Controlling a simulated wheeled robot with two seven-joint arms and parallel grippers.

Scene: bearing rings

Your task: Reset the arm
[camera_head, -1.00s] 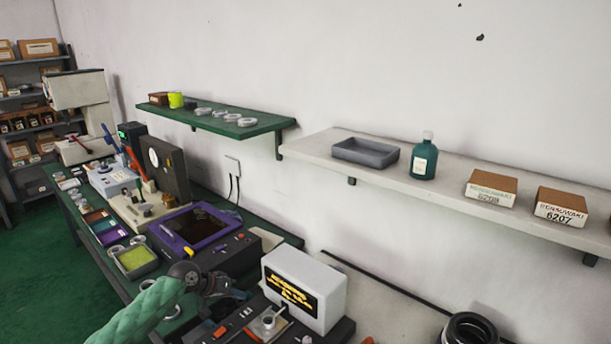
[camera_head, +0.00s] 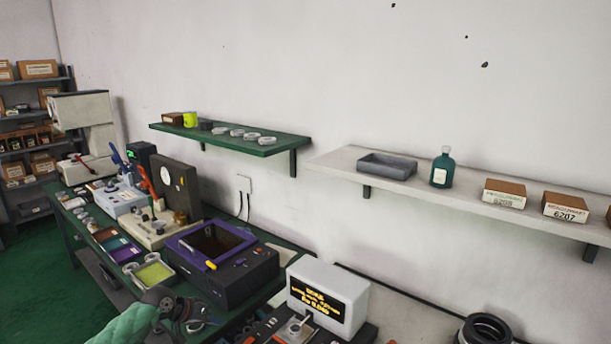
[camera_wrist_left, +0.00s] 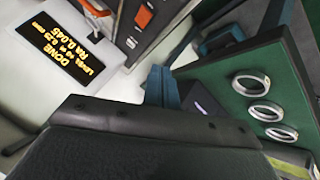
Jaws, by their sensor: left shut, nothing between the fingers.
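My left arm, with a green sleeve, comes in at the bottom left of the head view. Its dark gripper (camera_head: 203,318) is over the front of the bench, left of the white display box (camera_head: 327,296). In the left wrist view the blue-teal fingers (camera_wrist_left: 161,86) are together, with nothing between them. The display panel (camera_wrist_left: 62,47) shows at the upper left there, with yellow text including "DONE". My right gripper is in neither view.
The green bench (camera_head: 283,244) holds a purple-rimmed machine (camera_head: 225,285) and a tray with yellow-green contents (camera_head: 153,274). A green wall shelf (camera_head: 275,147) carries several rings. A pale shelf (camera_head: 335,165) holds a grey tray (camera_head: 388,166), a teal bottle (camera_head: 442,171) and boxes.

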